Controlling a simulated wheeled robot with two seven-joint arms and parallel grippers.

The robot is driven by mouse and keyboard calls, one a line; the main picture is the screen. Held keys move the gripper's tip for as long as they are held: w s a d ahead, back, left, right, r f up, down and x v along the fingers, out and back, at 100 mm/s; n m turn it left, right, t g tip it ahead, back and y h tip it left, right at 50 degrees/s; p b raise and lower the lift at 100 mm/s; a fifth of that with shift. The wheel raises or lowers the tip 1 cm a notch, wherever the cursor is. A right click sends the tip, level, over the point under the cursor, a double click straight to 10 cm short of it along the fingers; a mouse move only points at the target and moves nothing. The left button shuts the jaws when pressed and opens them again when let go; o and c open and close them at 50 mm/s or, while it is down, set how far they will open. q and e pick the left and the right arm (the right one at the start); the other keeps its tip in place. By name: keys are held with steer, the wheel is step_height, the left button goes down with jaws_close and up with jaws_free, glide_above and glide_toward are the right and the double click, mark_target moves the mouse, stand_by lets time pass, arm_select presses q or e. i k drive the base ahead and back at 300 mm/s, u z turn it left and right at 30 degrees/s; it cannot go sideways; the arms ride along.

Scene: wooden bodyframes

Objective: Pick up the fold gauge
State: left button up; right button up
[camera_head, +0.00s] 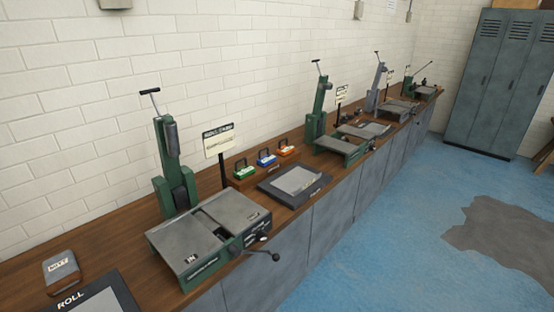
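No object is readable as the fold gauge, and I cannot tell which thing it is. Three small handled blocks stand in a row on the wooden bench: a green block (244,171), a blue block (266,158) and an orange block (286,149). A small grey box (61,270) with a white label lies at the bench's near left. Neither of my grippers is in view.
A green machine with a grey flat bed (213,229) and a crank stands on the bench (112,246). Similar machines stand farther along. A dark tray (294,182) and a panel marked ROLL (98,299) lie on the bench. Grey lockers (499,83) stand at the back right. The blue floor (390,240) is open.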

mark_target(262, 161)
steer(key=u, duration=3.95)
steer(key=k, duration=1.65)
steer(key=z, duration=1.2)
